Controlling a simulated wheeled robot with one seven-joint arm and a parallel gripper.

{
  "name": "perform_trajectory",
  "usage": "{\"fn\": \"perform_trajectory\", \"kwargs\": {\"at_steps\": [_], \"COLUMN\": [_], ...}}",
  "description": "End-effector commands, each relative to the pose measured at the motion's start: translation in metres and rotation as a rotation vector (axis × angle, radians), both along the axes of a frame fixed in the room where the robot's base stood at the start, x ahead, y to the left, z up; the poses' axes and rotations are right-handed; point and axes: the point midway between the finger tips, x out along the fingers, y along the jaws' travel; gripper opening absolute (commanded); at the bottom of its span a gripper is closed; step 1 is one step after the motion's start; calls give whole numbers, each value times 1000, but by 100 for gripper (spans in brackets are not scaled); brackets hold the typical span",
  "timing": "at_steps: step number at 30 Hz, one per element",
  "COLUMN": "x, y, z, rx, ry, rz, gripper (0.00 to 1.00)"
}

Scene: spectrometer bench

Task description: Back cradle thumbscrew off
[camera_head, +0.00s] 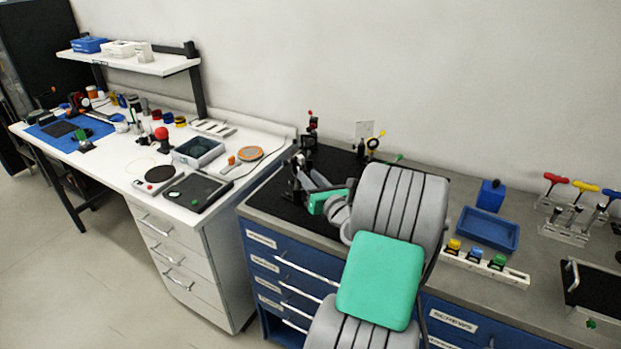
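My arm reaches over the blue-drawer bench, and its large grey and green links fill the middle of the view. My gripper (303,184) is at the far end of the arm, low over the black board (262,206) on the bench's left part. It is small, dark and partly covered by my wrist, so I cannot see whether its fingers are open. Dark upright mounts (312,126) stand on the board just behind it. The cradle and its thumbscrew are too small or hidden to make out.
Right of my arm are a blue tray (488,230), a white rack (485,265) with coloured caps, a stand of T-handled tools (566,231) and a black handled case (595,290). A white table (130,180) with several instruments stands left. A pale card (364,131) stands behind.

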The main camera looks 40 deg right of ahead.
Motion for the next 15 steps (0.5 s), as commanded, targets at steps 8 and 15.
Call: {"fn": "perform_trajectory", "kwargs": {"at_steps": [8, 15], "x": [0, 0], "y": [0, 0], "z": [0, 0], "rx": [0, 0], "ry": [0, 0], "rz": [0, 0], "gripper": [3, 0]}}
